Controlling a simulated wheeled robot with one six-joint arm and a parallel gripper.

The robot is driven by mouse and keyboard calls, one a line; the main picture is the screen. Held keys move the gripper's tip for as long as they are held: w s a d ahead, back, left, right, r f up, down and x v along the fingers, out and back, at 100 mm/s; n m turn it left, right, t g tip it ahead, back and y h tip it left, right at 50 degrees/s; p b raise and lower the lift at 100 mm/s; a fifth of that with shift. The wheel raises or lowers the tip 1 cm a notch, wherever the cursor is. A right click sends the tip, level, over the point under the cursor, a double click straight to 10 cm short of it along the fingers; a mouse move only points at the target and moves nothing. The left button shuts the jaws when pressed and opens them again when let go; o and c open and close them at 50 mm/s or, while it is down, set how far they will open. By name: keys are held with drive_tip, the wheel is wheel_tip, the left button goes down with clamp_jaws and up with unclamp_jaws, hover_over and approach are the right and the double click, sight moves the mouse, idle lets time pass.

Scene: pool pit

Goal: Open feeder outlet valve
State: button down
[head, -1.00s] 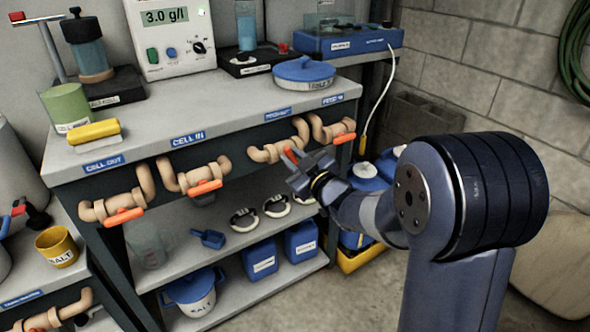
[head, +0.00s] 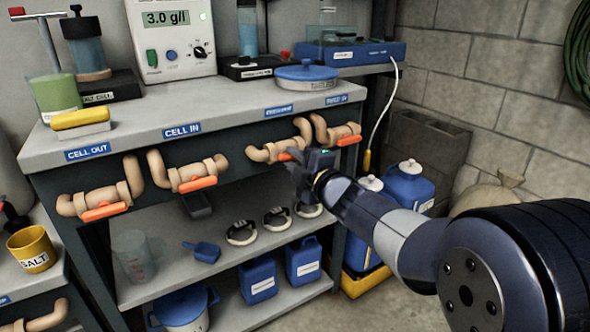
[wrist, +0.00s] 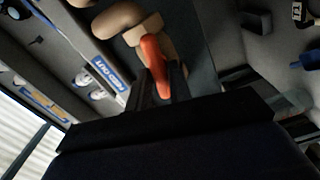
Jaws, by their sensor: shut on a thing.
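The feeder outlet valve (head: 270,152) is a beige pipe fitting under the bench edge, third from the left, with a blue label (head: 278,111) above it. Its orange handle (head: 285,157) shows only in part beside my gripper (head: 301,168). In the wrist view the orange handle (wrist: 152,52) runs down between the two dark fingers of my gripper (wrist: 162,88), which is shut on it.
A neighbouring valve with an orange handle (head: 348,140) is close on the right. The CELL IN valve (head: 190,175) and CELL OUT valve (head: 100,202) are to the left. Blue jugs (head: 302,262) stand on the shelf below. A white cable (head: 392,105) hangs at the right.

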drive_tip(key=shift+f+n+b, duration=0.15)
drive_tip(key=shift+n+b, duration=0.55)
drive_tip(key=shift+n, duration=0.5)
drive_tip(key=c, duration=1.4)
unclamp_jaws()
drive_tip(key=p+v, duration=0.3)
drive_tip(key=v, duration=0.7)
drive_tip(key=shift+s+d, duration=0.25)
drive_tip(key=shift+s, duration=0.1)
